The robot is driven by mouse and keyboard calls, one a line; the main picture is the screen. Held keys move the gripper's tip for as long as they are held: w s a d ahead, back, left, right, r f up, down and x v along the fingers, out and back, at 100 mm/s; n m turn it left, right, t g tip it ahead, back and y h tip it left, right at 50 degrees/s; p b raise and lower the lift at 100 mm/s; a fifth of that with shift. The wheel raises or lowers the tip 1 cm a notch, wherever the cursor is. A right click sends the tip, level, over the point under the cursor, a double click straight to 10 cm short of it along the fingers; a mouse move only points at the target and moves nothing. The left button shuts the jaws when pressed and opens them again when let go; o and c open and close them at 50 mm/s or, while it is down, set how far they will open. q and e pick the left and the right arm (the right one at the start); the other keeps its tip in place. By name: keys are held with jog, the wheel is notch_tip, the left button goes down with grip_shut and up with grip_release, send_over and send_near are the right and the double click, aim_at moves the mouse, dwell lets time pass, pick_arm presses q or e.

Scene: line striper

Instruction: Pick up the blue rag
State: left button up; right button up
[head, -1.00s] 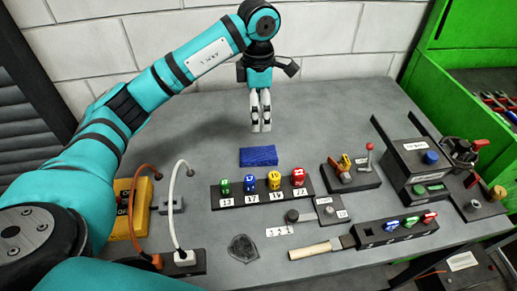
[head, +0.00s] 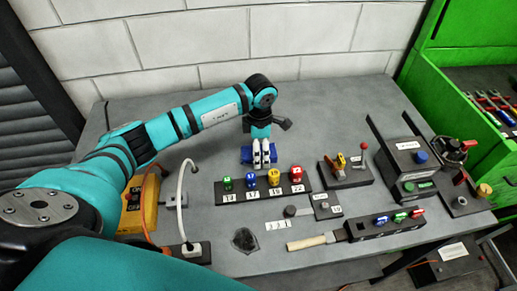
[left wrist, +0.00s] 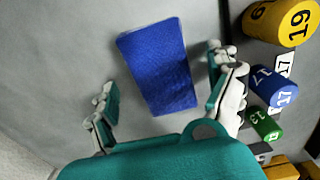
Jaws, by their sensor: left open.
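The blue rag (left wrist: 158,65) lies flat on the grey table in the left wrist view. In the head view it shows only partly, as a blue edge (head: 246,155) behind my gripper's fingers. My left gripper (head: 261,165) points down right over the rag. In the left wrist view my left gripper (left wrist: 168,105) is open, with a finger on either side of the rag and nothing held. I cannot tell whether the fingertips touch the table. My right gripper is not in view.
A black rack (head: 262,195) with green, blue, yellow and red numbered pieces stands just in front of the rag. A lever block (head: 345,172) and dark control boxes are to the right. A yellow device (head: 138,205) is at left. The table behind the rag is clear.

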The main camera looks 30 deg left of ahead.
aim_at(260, 151)
pick_arm(q)
jog(key=shift+f, duration=0.3)
jog(key=c, duration=1.2)
notch_tip(260, 151, up, 9)
jog(key=b, duration=0.3)
jog(key=shift+r, duration=0.55)
jog(key=o, duration=0.5)
jog(key=c, duration=0.4)
jog(key=shift+f, duration=0.1)
jog(key=shift+c, duration=0.2)
